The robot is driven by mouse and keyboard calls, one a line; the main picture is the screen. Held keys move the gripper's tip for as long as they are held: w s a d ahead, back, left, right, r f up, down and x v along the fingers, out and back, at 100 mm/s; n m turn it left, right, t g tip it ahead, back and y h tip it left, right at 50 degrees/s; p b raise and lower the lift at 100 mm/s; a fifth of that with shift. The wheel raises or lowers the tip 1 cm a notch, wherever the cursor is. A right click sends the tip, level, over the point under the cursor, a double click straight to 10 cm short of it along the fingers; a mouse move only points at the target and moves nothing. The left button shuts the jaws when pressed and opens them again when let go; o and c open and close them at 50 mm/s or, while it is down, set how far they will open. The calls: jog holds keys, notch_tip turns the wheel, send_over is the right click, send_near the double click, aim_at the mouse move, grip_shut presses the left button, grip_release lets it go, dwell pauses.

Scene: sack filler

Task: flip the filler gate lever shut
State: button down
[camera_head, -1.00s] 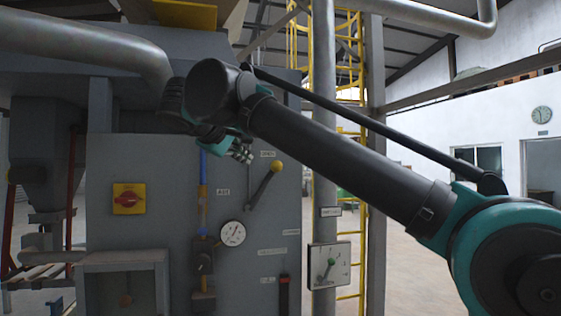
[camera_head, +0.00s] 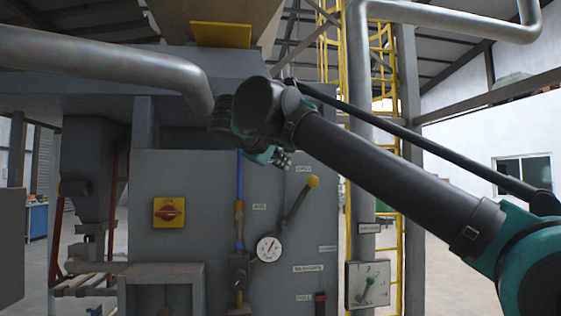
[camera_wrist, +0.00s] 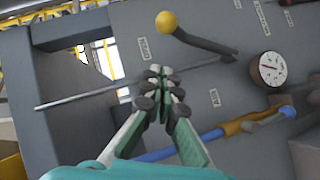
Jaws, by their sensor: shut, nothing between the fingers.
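The gate lever is a dark arm with a yellow ball knob (camera_head: 313,181) on the grey filler panel (camera_head: 205,185). In the head view it slants up and right from its lower pivot. The knob (camera_wrist: 166,21) shows at the top of the wrist view, with the lever arm (camera_wrist: 205,41) running right to its pivot. My gripper (camera_head: 283,160) is shut and empty, up and left of the knob in the head view. In the wrist view my gripper (camera_wrist: 157,77) has its fingertips together, below the knob and apart from it. The small labels are too blurred to read.
A round gauge (camera_head: 269,249) sits below the lever. A blue and orange pipe (camera_head: 239,205) runs vertically left of it. A red rotary switch (camera_head: 169,212) is further left. A thin grey rod (camera_wrist: 85,96) crosses by the fingers in the wrist view.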

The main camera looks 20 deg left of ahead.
aim_at(309, 178)
jog(key=w+d+f, duration=0.3)
jog(key=w, duration=0.4)
jog(key=shift+w, duration=0.2)
jog(key=shift+f, duration=0.1)
jog(key=shift+w+d+f+m, duration=0.15)
jog(key=shift+w+d+m, duration=0.2)
jog(key=shift+d, duration=0.25)
jog(key=w+d+f+m+g+y, duration=0.2)
jog(key=d+f+m+g+y, duration=0.1)
jog(key=f, duration=0.5)
jog(key=w+d+f+m+g+y, duration=0.3)
jog(key=d+f, duration=0.3)
jog(key=f, duration=0.3)
jog(key=shift+w+m+y, duration=0.25)
jog(key=shift+m+y, duration=0.05)
jog(key=shift+m, duration=0.05)
